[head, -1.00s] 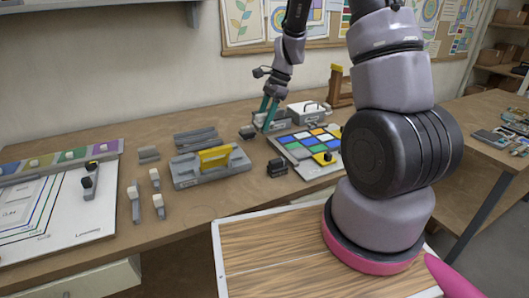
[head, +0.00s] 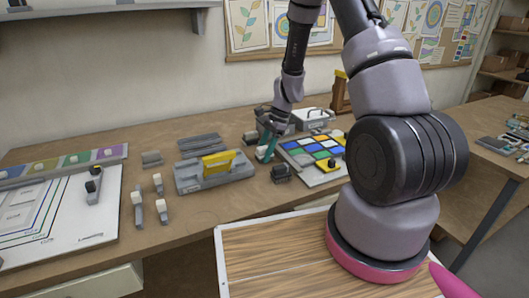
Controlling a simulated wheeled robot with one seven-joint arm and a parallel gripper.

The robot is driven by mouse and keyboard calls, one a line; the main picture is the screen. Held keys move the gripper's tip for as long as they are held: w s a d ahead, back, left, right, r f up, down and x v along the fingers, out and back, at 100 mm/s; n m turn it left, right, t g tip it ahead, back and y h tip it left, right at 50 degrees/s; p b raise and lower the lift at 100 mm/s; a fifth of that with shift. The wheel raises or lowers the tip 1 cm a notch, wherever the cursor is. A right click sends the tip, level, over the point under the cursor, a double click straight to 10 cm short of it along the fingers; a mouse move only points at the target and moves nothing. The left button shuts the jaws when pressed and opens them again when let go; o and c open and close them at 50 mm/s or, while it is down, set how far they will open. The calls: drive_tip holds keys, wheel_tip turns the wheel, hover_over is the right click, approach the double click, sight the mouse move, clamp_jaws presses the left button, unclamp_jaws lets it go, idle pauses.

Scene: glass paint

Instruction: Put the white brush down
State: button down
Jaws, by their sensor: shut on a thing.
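My gripper (head: 268,146) is at the back middle of the table, low over the surface just left of the colour-tile board. Its teal fingers point down and are shut on the white brush (head: 262,153), a small piece with a pale end showing at the fingertips. Most of the brush is hidden by the fingers, and I cannot tell whether it touches the table.
The colour-tile board (head: 318,152) lies to the right of my gripper, and a dark block (head: 281,173) stands in front. Several grey pieces with pale tops (head: 137,205) stand farther left.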

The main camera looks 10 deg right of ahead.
drive_tip(key=shift+f, duration=0.1)
drive_tip(key=shift+c, duration=1.5)
unclamp_jaws()
drive_tip(key=s+d+r+n+t, duration=0.1)
drive_tip(key=d+r, duration=0.1)
drive_tip(key=r, duration=0.9)
drive_tip(key=s+d+r+n+t, duration=0.1)
drive_tip(key=d+r+n, duration=0.1)
drive_tip(key=r, duration=0.9)
drive_tip(key=s+d+r+n+t+h, duration=0.1)
drive_tip(key=s+r+n+t, duration=0.5)
drive_tip(key=s+r, duration=1.1)
drive_tip(key=s+n+h, duration=0.1)
drive_tip(key=s+n, duration=0.1)
drive_tip(key=shift+d+r+n+h, duration=0.15)
drive_tip(key=shift+d+n+h, duration=0.15)
drive_tip(key=shift+d+n, duration=0.1)
